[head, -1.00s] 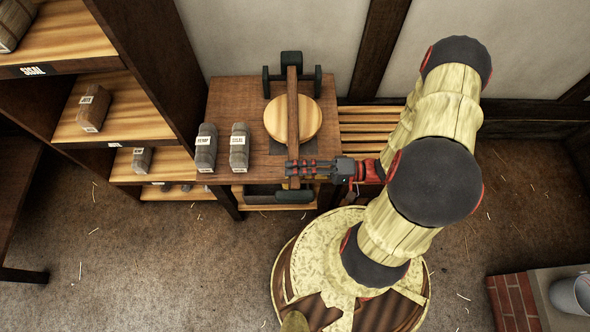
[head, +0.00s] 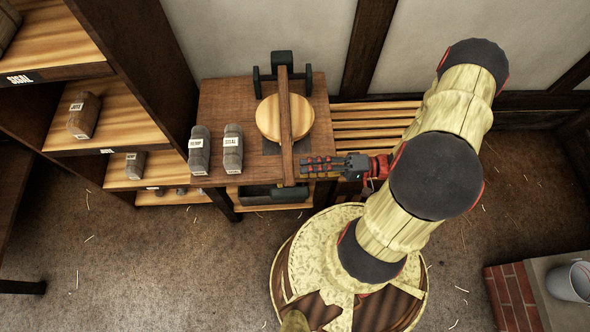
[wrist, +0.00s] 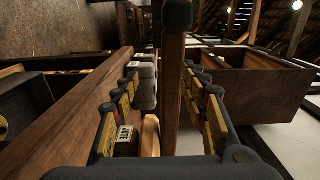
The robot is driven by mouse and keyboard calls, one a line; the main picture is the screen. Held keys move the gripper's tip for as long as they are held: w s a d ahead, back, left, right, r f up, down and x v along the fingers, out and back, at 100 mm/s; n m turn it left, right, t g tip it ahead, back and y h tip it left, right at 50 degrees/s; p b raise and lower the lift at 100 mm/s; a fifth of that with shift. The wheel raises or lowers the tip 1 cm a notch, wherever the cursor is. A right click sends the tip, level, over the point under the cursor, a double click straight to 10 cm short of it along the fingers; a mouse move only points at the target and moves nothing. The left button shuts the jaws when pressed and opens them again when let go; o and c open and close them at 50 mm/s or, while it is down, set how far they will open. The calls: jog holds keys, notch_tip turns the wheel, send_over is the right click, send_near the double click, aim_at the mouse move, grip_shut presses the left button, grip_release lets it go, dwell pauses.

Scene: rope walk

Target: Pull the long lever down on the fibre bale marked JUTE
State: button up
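The long wooden lever (head: 284,110) runs from a dark bracket at the back of the bench, across a round wooden plate (head: 268,120), to the bench's front edge. In the wrist view, the lever (wrist: 173,80) stands in the gap between my finger rows as seen by the camera. A small bale marked JUTE (wrist: 125,140) shows there beside the plate's edge, partly behind the left finger; the head view hides it. My gripper (head: 306,167) is just right of the lever's front end. Its fingers (wrist: 165,115) are spread apart, with nothing gripped.
Two grey labelled bales (head: 199,150) (head: 232,149) stand on the bench (head: 217,100) left of the plate. Shelves (head: 110,120) with more bales rise at the left. A slatted surface (head: 370,128) lies right of the bench. A brick-sided block (head: 510,295) is at lower right.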

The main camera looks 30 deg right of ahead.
jog(key=v, duration=0.6)
jog(key=shift+d, duration=0.15)
